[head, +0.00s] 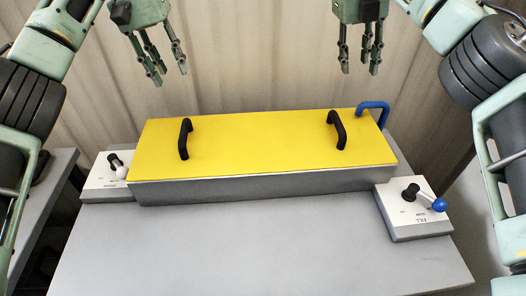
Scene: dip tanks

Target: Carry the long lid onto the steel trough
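The long yellow lid (260,142) lies flat on the steel trough (270,186), covering its top. The lid has two black handles, a left one (184,139) and a right one (337,130). The trough's grey front wall shows below the lid; its inside is hidden. My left gripper (170,75) is open and empty, above and behind the left part of the lid. My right gripper (360,66) is open and empty, above and behind the right handle. Both grippers are apart from the handles.
A blue curved pipe or handle (373,106) stands at the trough's back right corner. A white lever box (107,180) sits at the left, and another with a blue-knobbed lever (413,212) at the front right. The grey table (250,250) is clear in front.

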